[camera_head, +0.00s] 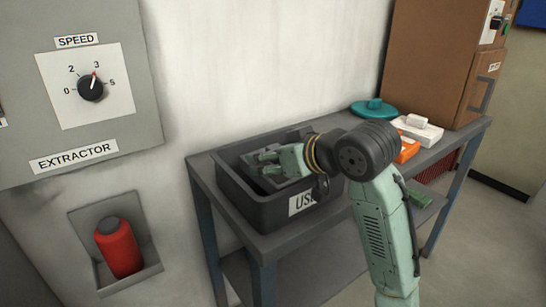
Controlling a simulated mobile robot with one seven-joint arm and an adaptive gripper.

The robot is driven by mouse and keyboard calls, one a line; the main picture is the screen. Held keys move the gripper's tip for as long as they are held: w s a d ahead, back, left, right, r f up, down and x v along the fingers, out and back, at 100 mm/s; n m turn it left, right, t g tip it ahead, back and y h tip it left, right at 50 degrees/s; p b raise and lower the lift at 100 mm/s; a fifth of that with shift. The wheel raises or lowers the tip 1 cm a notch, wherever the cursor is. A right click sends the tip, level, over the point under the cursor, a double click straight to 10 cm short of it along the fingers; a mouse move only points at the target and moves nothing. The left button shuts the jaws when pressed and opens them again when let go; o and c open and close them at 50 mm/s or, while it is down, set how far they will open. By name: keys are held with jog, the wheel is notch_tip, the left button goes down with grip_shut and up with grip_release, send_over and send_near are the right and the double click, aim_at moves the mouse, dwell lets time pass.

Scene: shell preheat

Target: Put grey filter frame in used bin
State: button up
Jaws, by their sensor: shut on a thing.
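The used bin (243,194) is a dark grey open box on the table, with a white label starting "USE" on its front; my arm covers the rest of the label. My gripper (266,163) reaches over the bin's right side, with its fingertips within the bin's opening. It is shut on a grey piece, which seems to be the grey filter frame (287,182). The frame shows as a dull grey shape just below the fingers, inside the rim outline. Its edges blend with the bin, and I cannot tell whether it touches the bottom.
The grey table (284,240) carries a teal round lid (374,109), a white block (418,130) and an orange item (407,150) right of my arm. A brown cabinet (433,60) stands at the back right. The extractor panel (80,90) and a red cylinder (119,248) are at left.

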jog(key=shift+f, duration=0.4)
jog(key=o, duration=1.4)
jog(key=shift+r, duration=0.5)
jog(key=shift+s+d+r, duration=0.15)
jog(key=shift+d+r, duration=0.05)
jog(key=shift+r, duration=0.1)
jog(key=v, duration=1.1)
jog(key=shift+s, duration=0.2)
jog(key=shift+d, duration=0.1)
